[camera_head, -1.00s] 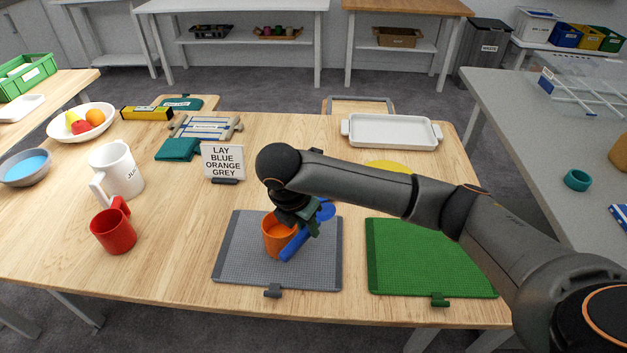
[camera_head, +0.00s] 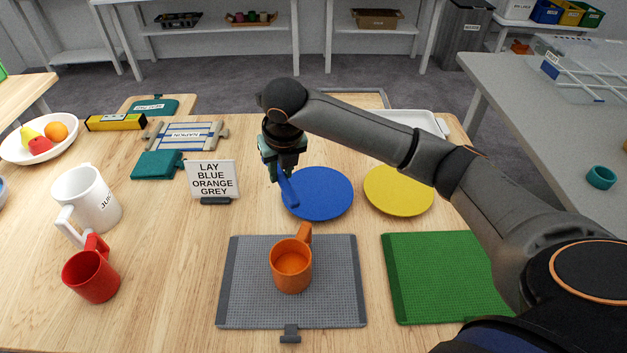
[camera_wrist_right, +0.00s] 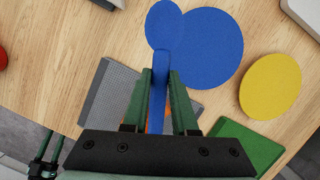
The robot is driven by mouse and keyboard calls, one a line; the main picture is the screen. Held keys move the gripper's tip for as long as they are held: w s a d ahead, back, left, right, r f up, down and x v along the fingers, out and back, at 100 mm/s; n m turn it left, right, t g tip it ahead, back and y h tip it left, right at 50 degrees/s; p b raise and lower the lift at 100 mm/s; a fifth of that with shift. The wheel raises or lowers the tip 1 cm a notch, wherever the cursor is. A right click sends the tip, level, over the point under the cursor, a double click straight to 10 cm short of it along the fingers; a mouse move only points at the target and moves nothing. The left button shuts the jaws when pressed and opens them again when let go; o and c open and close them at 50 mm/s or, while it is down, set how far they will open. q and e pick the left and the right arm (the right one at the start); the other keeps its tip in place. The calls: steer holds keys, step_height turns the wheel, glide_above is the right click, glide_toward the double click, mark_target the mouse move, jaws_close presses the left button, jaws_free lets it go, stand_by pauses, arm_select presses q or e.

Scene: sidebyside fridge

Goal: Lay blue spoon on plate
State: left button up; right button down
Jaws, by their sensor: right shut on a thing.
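My right gripper (camera_head: 283,172) is shut on the blue spoon (camera_head: 287,190), beside the left edge of the blue plate (camera_head: 325,196). In the right wrist view the spoon's round bowl (camera_wrist_right: 165,25) points away from the fingers (camera_wrist_right: 160,88) and overlaps the blue plate (camera_wrist_right: 218,62) in the picture. In the head view the arm and gripper hide part of the spoon. A yellow plate (camera_head: 400,193) lies right of the blue one.
An orange mug (camera_head: 291,268) stands on a grey mat (camera_head: 340,300), with a green mat (camera_head: 440,280) to the right. A sign (camera_head: 212,180) reads "LAY BLUE ORANGE GREY". A white jug (camera_head: 88,198) and red mug (camera_head: 91,275) stand at left.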

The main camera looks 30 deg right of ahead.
steer(key=w+d+f, duration=0.1)
steer(key=d+f, duration=0.1)
steer(key=d, duration=0.1)
steer(key=d+f, duration=0.3)
steer(key=d, duration=0.1)
steer(key=w+d+f, duration=0.1)
steer(key=d+f, duration=0.1)
steer(key=d, duration=0.1)
steer(key=shift+w+d+f+b, duration=0.2)
steer(key=shift+w+f+b, duration=0.1)
steer(key=shift+f+b, duration=0.1)
steer(key=shift+w+d+f, duration=0.1)
steer(key=shift+d+f, duration=0.2)
steer(key=shift+f, duration=0.1)
steer(key=shift+d+f, duration=0.2)
steer(key=shift+f, duration=1.5)
steer(key=shift+f, duration=0.1)
steer(key=shift+f, duration=0.4)
steer(key=c, duration=0.7)
jaws_free()
